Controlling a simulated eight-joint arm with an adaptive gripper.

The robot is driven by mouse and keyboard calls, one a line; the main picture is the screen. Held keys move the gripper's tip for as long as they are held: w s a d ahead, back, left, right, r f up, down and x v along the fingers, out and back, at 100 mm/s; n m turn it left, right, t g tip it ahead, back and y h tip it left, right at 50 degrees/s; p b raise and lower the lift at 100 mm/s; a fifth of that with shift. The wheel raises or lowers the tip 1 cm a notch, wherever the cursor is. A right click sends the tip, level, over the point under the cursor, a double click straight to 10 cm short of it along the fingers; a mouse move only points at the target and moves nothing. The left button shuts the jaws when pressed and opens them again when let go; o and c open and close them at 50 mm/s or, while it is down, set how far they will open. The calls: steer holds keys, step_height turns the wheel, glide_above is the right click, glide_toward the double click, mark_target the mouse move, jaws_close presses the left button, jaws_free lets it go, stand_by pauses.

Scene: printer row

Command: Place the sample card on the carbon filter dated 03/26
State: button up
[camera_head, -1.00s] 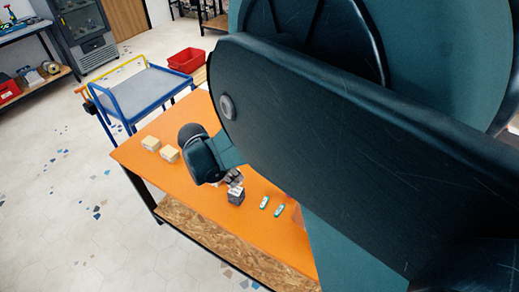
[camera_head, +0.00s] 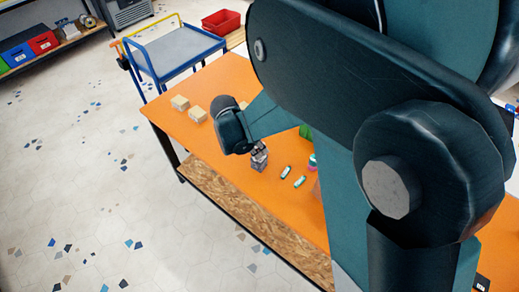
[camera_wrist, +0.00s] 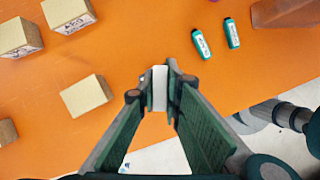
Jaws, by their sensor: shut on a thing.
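My gripper (camera_head: 260,160) is above the orange table in the head view. In the wrist view my gripper (camera_wrist: 160,88) is shut on a pale flat piece, the sample card (camera_wrist: 159,87), seen nearly edge-on between the fingertips. Several beige blocks lie to its left in the wrist view: one block (camera_wrist: 86,95) is nearest with a plain top, while a block (camera_wrist: 70,14) and another block (camera_wrist: 16,38) carry print too small to read. The block at the left edge (camera_wrist: 5,131) is cut off. I cannot tell which is the carbon filter dated 03/26.
Two small teal-and-white bottles (camera_wrist: 200,43) lie on the orange table (camera_wrist: 140,55) beyond the gripper. A brown object (camera_wrist: 285,12) is at the top right. In the head view a blue cart (camera_head: 178,50) and a red crate (camera_head: 221,21) stand behind the table.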

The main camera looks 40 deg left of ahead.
steer(key=o, duration=0.7)
steer(key=shift+r, duration=0.1)
steer(key=shift+p+v, duration=0.5)
steer(key=shift+v, duration=5.5)
